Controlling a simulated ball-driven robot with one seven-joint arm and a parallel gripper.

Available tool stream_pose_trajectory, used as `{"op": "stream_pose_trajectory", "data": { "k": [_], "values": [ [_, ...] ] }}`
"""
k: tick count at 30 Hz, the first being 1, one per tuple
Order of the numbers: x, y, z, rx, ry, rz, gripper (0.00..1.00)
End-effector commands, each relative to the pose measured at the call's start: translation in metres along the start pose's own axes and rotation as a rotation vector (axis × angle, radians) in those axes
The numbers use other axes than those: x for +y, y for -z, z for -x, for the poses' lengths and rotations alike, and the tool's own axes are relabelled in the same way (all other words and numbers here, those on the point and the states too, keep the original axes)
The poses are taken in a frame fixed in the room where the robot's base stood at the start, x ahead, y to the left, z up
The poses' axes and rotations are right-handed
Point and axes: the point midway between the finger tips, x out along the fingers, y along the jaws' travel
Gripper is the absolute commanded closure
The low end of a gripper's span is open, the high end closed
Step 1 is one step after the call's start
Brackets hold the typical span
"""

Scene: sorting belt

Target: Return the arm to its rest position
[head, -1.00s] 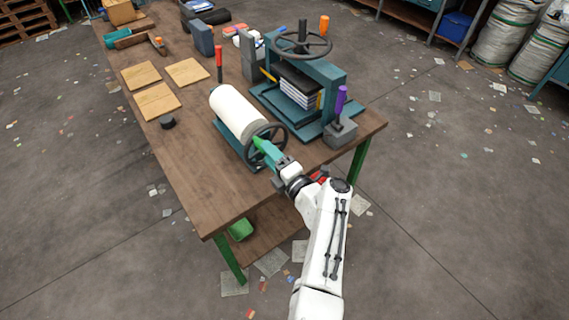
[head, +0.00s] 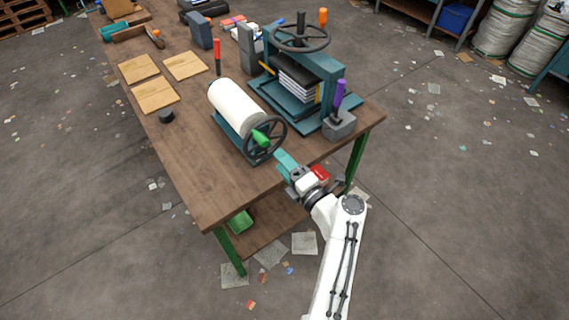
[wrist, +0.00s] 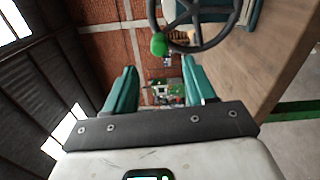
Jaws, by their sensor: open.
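My gripper (head: 284,160) is open and empty near the front right edge of the wooden workbench (head: 205,172). Its teal fingers show apart in the wrist view (wrist: 158,92), with nothing between them. The arm reaches up to it from the lower right of the head view. The white roller (head: 236,103) with its dark handwheel (head: 275,124) and green knob (head: 260,138) stands just beyond the gripper. The fingertips are apart from the green knob, which also shows in the wrist view (wrist: 158,44).
A teal press (head: 333,75) with a stack of sheets stands behind the roller. A grey block with a purple-handled tool (head: 339,96) sits at the bench's right edge. Wooden boards (head: 154,95) lie at left. Open floor (head: 460,220) is free at right.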

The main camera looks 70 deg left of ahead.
Motion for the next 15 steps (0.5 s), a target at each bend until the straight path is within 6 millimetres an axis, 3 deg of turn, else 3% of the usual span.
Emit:
{"op": "stream_pose_trajectory", "data": {
  "k": [11, 15],
  "values": [
    [-0.001, 0.000, 0.001, -0.001, 0.001, 0.004, 0.45],
    [-0.015, -0.006, 0.024, -0.002, 0.038, 0.124, 0.45]
  ]
}}
